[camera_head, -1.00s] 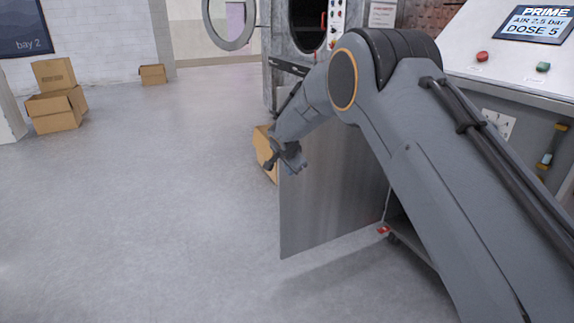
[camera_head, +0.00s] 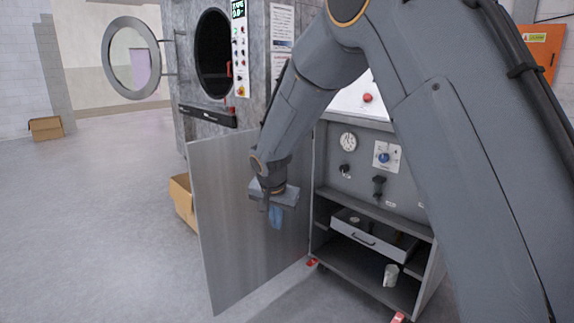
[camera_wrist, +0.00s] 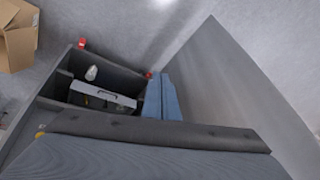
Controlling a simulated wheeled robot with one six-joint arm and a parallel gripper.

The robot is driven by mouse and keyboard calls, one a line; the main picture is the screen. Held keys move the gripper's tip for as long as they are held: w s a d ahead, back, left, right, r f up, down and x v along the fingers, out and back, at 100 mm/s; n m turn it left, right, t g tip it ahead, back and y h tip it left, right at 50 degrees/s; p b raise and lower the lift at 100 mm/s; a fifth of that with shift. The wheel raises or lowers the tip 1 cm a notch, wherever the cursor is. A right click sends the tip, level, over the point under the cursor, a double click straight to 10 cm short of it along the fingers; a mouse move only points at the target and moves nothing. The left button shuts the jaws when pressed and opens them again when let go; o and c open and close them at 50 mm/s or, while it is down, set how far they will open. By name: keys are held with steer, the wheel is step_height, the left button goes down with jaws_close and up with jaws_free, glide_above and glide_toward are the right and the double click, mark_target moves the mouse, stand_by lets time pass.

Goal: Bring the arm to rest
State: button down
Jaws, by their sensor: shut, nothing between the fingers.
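My arm reaches across the right half of the head view, bent down at the wrist. My gripper (camera_head: 276,216) hangs pointing down in front of the open metal cabinet door (camera_head: 237,230), with its blue fingers together and nothing between them. In the wrist view the shut blue fingers (camera_wrist: 162,98) show at the centre, with the door panel (camera_wrist: 232,85) to their right. I cannot tell whether the gripper touches the door.
The open cabinet (camera_head: 368,265) holds a drawer tray (camera_head: 372,237) and a white cup (camera_head: 391,275). The washer (camera_head: 213,62) stands behind with its round door (camera_head: 131,58) open. A cardboard box (camera_head: 183,199) sits behind the door panel.

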steer(key=s+d+r+n+g+p, duration=0.2)
steer(key=s+d+r+g+p, duration=0.15)
steer(key=s+d, duration=1.4)
steer(key=s+d+n, duration=0.1)
steer(key=s+d, duration=0.1)
steer(key=s, duration=0.6)
steer(key=s+d+r+n+g+p, duration=0.1)
steer(key=s+d, duration=0.2)
steer(key=s, duration=0.6)
steer(key=shift+s+d+r+p, duration=0.15)
steer(key=shift+s+r+p, duration=0.05)
steer(key=shift+p, duration=0.1)
